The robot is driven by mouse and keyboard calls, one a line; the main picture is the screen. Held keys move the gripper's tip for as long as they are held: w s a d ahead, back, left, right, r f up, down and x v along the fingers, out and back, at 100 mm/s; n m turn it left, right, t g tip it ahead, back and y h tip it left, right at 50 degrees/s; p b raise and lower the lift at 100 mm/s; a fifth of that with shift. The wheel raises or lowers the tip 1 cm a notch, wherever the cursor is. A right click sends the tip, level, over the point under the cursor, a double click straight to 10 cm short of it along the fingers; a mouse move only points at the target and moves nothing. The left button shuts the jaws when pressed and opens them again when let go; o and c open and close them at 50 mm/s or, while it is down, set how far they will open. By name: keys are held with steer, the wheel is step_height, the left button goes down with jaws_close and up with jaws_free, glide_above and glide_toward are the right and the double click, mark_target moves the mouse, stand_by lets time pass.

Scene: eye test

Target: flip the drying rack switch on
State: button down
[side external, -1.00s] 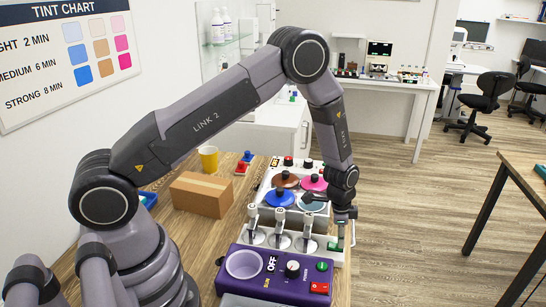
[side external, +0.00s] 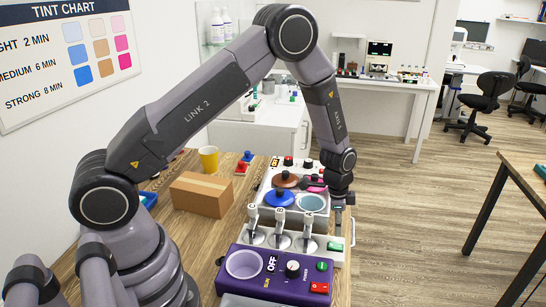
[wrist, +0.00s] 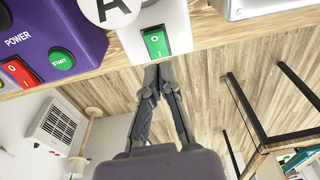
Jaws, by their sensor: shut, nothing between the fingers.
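The drying rack (side external: 318,259) is a white unit with upright round letter labels and metal discs, in front of the pots. Its green rocker switch (side external: 335,246) sits at its right end and faces the side camera. In the wrist view the switch (wrist: 155,43) shows white marks on green; I cannot tell which way it is tilted. My gripper (wrist: 157,76) is shut and empty, its tips just below the switch in that picture, apparently apart from it. In the side view my gripper (side external: 339,222) is above and behind the switch.
A purple control box (side external: 272,276) with a red switch and a green START button stands in front of the rack. Pots with blue, brown and pink lids (side external: 279,198) stand behind it. A cardboard box (side external: 202,195) and yellow cup (side external: 208,160) are left. Open floor lies right.

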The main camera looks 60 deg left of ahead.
step_height(320, 180, up, 10)
steer(key=shift+w+d+r, duration=0.2)
steer(key=shift+w+d, duration=0.25)
step_height(320, 180, up, 10)
steer(key=n+t, duration=0.1)
steer(key=n, duration=0.1)
glide_above(340, 246)
steer(key=s+a, duration=0.2)
steer(key=s, duration=0.2)
steer(key=s+a+r+n+t, duration=0.2)
steer(key=s+a+r+n, duration=0.1)
steer(key=s+r, duration=0.65)
steer(key=s+a+r+n, duration=0.1)
steer(key=s+n, duration=0.1)
steer(key=s, duration=0.6)
steer(key=s+a+r+n+t+y, duration=0.1)
steer(key=s+a+r+n, duration=0.1)
steer(key=s, duration=0.6)
steer(key=shift+s+a+r+t, duration=0.15)
steer(key=shift+s+r+t, duration=0.05)
steer(key=shift+r+t, duration=0.1)
